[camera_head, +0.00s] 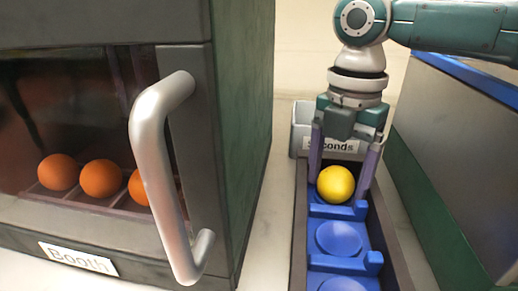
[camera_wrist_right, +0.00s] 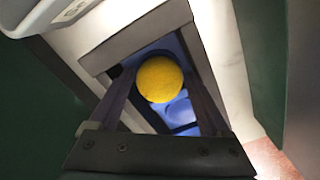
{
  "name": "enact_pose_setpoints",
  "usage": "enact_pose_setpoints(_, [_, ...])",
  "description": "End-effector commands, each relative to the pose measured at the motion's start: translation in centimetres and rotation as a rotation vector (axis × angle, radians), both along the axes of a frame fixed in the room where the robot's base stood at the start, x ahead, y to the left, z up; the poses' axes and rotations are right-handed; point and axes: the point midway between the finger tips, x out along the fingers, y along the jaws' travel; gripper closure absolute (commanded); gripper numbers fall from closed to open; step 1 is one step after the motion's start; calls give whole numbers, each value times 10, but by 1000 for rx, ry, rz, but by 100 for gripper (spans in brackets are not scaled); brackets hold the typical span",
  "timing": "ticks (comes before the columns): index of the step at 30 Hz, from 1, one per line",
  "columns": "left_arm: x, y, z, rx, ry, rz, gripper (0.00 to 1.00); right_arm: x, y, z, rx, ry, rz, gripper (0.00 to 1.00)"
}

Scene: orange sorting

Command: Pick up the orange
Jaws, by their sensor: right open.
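A yellow round fruit (camera_head: 335,184) sits in the far end of a blue cupped track (camera_head: 338,238). It also shows in the right wrist view (camera_wrist_right: 159,79). My right gripper (camera_head: 342,178) points down over it and is open, with one finger on each side of the fruit. I cannot tell whether the fingers touch it. Several orange-coloured fruits (camera_head: 100,179) lie in a row inside the booth at the left, behind its dark window. My left gripper is out of view.
The booth has a thick silver handle (camera_head: 150,150) jutting forward and a "Booth" label (camera_head: 78,259). A grey bin (camera_head: 301,128), its label partly hidden, stands behind the track. Dark side walls (camera_head: 299,235) border the track. A grey-green unit (camera_head: 455,160) stands at the right.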

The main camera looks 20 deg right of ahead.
Motion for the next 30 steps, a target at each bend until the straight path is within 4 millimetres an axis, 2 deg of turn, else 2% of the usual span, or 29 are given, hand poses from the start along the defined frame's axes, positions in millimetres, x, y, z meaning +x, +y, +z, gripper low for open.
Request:
enact_pose_setpoints(2, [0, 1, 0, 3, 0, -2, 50, 0, 0, 0, 0, 0, 0, 23])
enact_pose_setpoints(20, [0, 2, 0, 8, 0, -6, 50, 0, 0, 1, 0, -1, 0, 90])
enact_pose_setpoints(30, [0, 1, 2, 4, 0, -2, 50, 1, 0, 6, 1, -3, 0, 90])
